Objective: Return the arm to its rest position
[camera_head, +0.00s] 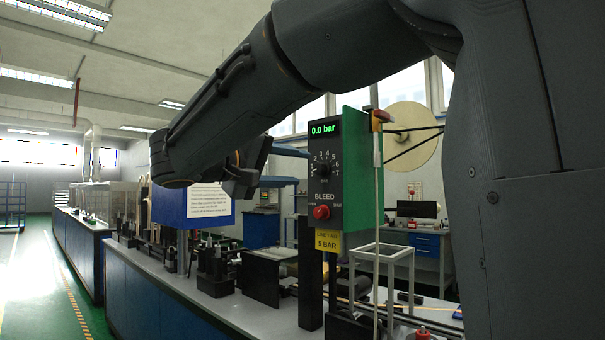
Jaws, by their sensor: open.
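My dark grey arm reaches in from the right edge, arches over the top and extends left across the upper middle of the head view. My gripper (243,178) is at its end, in front of a blue box with a white printed sheet (209,200). Its jaws are open and I see nothing between them. Just right of the gripper stands a control panel (322,170) with a green side. Its display reads 0.0 bar, with a numbered dial, a red knob (321,212) marked BLEED and a yellow 5 BAR label.
A long workbench (255,312) with blue sides runs below, crowded with dark fixtures and a pale frame (385,262). A cream reel (409,136) is behind the panel. A blue cabinet (427,246) stands at the back right. The green floor aisle (40,290) at left is clear.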

